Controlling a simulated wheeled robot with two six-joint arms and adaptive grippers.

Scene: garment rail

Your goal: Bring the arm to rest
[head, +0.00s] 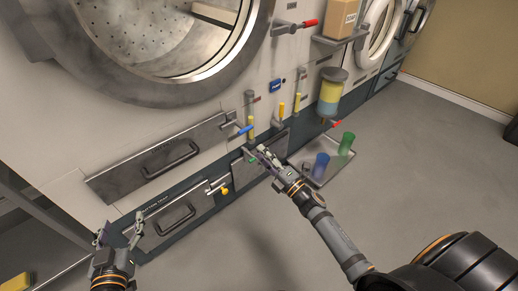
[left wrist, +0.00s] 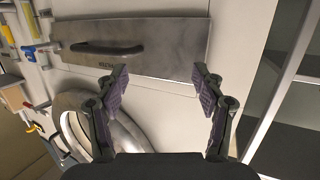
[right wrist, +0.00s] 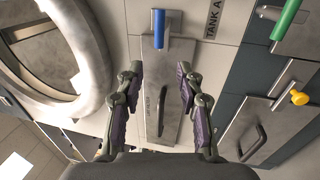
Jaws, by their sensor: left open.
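My left gripper (head: 119,230) is at the lower left of the head view, in front of the lower drawer panel. Its two fingers stand wide apart in the left wrist view (left wrist: 160,74), with nothing between them; a grey drawer front with a dark handle lies beyond them. My right gripper (head: 263,152) is right of centre in the head view, near the small lower panels of the machine. In the right wrist view (right wrist: 158,74) its fingers are apart and hold nothing. A grey panel (right wrist: 160,105) with a handle shows beyond the gap.
A large round door (head: 240,60) fills the upper left. A blue-handled valve (head: 245,129) and a yellow knob (head: 225,191) stick out of the front. A tray (head: 318,182) on the floor carries a blue cup (head: 321,164) and a green cup (head: 347,143).

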